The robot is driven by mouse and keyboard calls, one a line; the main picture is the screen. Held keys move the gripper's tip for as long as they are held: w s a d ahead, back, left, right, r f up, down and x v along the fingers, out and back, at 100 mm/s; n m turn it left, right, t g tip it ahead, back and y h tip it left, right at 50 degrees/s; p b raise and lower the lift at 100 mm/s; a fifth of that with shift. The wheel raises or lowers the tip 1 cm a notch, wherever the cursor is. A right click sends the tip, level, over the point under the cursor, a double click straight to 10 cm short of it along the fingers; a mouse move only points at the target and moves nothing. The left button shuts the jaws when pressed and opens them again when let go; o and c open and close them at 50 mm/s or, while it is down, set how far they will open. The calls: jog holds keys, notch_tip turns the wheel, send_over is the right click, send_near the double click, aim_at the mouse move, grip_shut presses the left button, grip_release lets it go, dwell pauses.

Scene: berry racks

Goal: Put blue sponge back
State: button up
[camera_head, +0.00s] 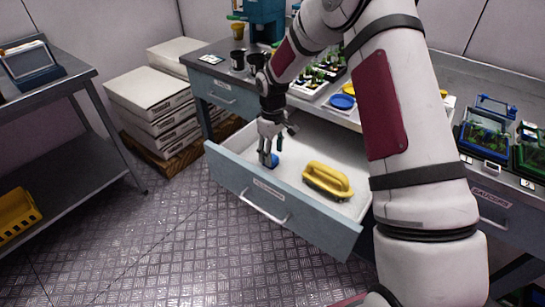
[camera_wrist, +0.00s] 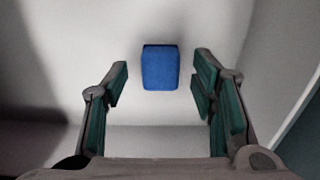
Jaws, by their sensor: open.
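The blue sponge (camera_wrist: 160,67) lies on the pale floor of the open drawer (camera_head: 300,222). In the wrist view it sits between and just beyond my fingertips. In the head view only a bit of the sponge (camera_head: 273,160) shows beside my fingers. My gripper (camera_head: 268,158) is open and reaches down into the left part of the drawer. In the wrist view the two fingers of my gripper (camera_wrist: 161,90) stand apart, with a gap on each side of the sponge. I cannot tell the height of my fingertips above the drawer floor.
A yellow-handled tool (camera_head: 328,180) lies in the drawer, right of my gripper. The drawer walls surround both. The counter (camera_head: 215,65) above holds black cups, plant trays and a blue lid (camera_head: 342,102). White boxes (camera_head: 150,88) are stacked left. A metal cart (camera_head: 75,75) stands far left.

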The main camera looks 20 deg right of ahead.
aim_at(273, 157)
notch_tip(273, 157, up, 10)
jog(key=s+r+m+t+h, duration=0.1)
jog(key=s+r+m, duration=0.2)
jog(key=s+r, duration=1.55)
jog(key=s+m+t+y, duration=0.1)
jog(key=s+m, duration=0.3)
jog(key=s, duration=1.8)
jog(key=shift+s+a+f, duration=0.15)
jog(key=shift+s+f, duration=0.1)
jog(key=shift+f, duration=0.1)
jog(key=shift+r+p, duration=0.15)
jog(key=shift+p, duration=0.2)
notch_tip(273, 157, up, 9)
jog(key=t+p, duration=0.2)
jog(key=p, duration=0.5)
